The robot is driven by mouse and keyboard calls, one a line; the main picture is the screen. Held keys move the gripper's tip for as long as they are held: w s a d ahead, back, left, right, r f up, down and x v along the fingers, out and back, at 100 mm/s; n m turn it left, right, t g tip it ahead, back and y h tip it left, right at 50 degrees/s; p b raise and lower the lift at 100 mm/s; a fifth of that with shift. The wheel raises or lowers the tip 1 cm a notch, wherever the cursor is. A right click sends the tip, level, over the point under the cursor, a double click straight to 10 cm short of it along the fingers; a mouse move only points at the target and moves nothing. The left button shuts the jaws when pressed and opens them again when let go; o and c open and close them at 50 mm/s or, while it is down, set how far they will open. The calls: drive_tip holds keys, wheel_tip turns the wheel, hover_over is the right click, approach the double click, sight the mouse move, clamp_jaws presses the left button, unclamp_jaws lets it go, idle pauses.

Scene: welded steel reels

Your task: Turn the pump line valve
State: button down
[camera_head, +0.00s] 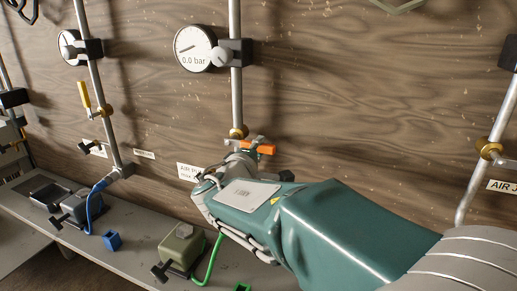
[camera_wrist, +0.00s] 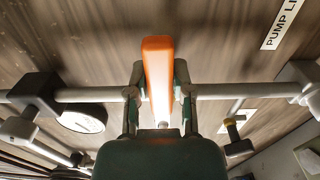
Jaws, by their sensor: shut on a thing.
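The orange valve handle (camera_head: 262,149) sits low on the middle pipe (camera_head: 236,100), below a round gauge (camera_head: 193,48) reading 0.0 bar. In the wrist view the handle (camera_wrist: 158,70) stands between the fingers of my gripper (camera_wrist: 160,95) and points across the pipe (camera_wrist: 90,95). My gripper (camera_head: 240,162) is shut on the handle. My teal wrist hides much of the valve body in the head view. A label reading "PUMP LI" (camera_wrist: 280,24) is partly in the wrist view, cut off by the frame edge.
A left pipe carries a gauge (camera_head: 70,47) and a yellow handle (camera_head: 84,95). A right pipe (camera_head: 490,150) has a brass fitting. Boxes with blue (camera_head: 92,205) and green (camera_head: 216,258) hoses stand on the grey shelf (camera_head: 120,250).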

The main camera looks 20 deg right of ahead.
sight(251, 142)
wheel_tip(251, 142, up, 2)
drive_tip(key=n, duration=0.3)
drive_tip(key=shift+w+a+r+n, duration=0.1)
drive_tip(key=shift+a+r+n, duration=0.1)
drive_tip(key=shift+n, duration=0.2)
drive_tip(key=r+n, duration=0.2)
drive_tip(key=n, duration=0.1)
drive_tip(key=w+a+n, duration=0.1)
drive_tip(key=shift+a+r, duration=0.1)
drive_tip(key=shift+r, duration=0.3)
drive_tip(key=n, duration=0.1)
drive_tip(key=a+r+n, duration=0.1)
drive_tip(key=n, duration=0.1)
drive_tip(key=shift+w+r, duration=0.1)
drive_tip(key=shift+w, duration=0.3)
drive_tip(key=n, duration=0.1)
drive_tip(key=w+a+r+n, duration=0.1)
drive_tip(key=shift+a+n, duration=0.25)
drive_tip(key=shift+n, duration=0.15)
drive_tip(key=shift+w+a+r+n, duration=0.15)
drive_tip(key=shift+w+a+n, duration=0.4)
drive_tip(key=shift+n, duration=0.5)
drive_tip(key=shift+w+a+r+n, duration=0.15)
drive_tip(key=shift+w+a+n, duration=0.15)
drive_tip(key=shift+a+n, duration=0.55)
drive_tip(key=shift+d+n, duration=0.2)
drive_tip(key=shift+n, duration=0.1)
